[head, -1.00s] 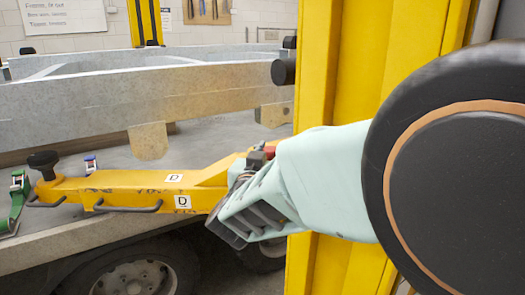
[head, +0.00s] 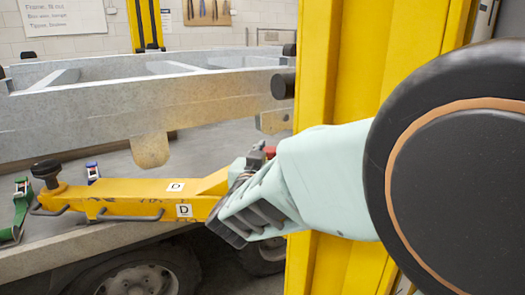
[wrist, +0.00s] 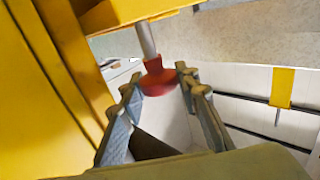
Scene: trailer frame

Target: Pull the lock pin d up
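The lock pin d has a red knob (wrist: 157,80) on a grey shaft (wrist: 147,40). In the head view a small part of the red knob (head: 269,152) shows above my gripper, at the right end of the yellow arm (head: 130,194) that carries two D labels. My gripper (head: 240,203) reaches in from the right. In the wrist view my gripper (wrist: 158,76) has one fingertip on each side of the red knob, close against it, and seems shut on it. The shaft's seat in the yellow arm is hidden in the head view.
A yellow post (head: 345,80) stands right behind my arm. The grey trailer frame (head: 120,112) spans above the yellow arm. A black knob (head: 46,171) stands at the arm's left end. A green strap ratchet (head: 20,207) is at the far left. A wheel (head: 137,278) is below.

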